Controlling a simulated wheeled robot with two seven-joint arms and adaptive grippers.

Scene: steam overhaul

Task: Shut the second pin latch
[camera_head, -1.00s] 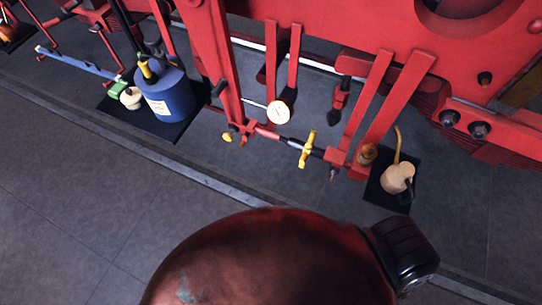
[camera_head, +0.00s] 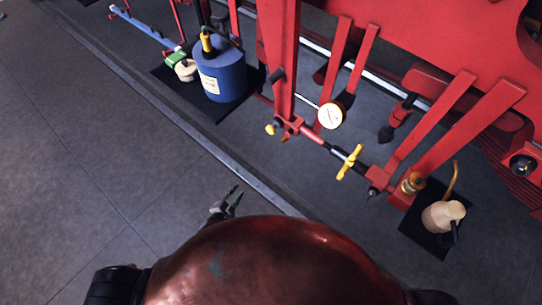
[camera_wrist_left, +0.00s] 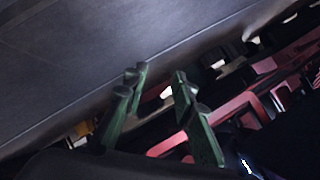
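My left gripper (camera_head: 231,197) shows small in the head view, its fingers past the edge of my own body, over the grey floor. In the left wrist view its two green fingers (camera_wrist_left: 160,78) are spread apart with nothing between them. A red bar with yellow handles runs between red uprights; one yellow handle (camera_head: 350,161) is on its right part and a smaller yellow piece (camera_head: 270,129) is at its left end. I cannot tell which part is the second pin latch. The gripper is apart from all of these. My right gripper is not in view.
A blue canister (camera_head: 222,75) stands on a black mat behind the floor strip. A round white gauge (camera_head: 331,116) sits behind the bar. A beige oil can (camera_head: 441,215) stands on a dark mat at the right. The floor at the left is clear.

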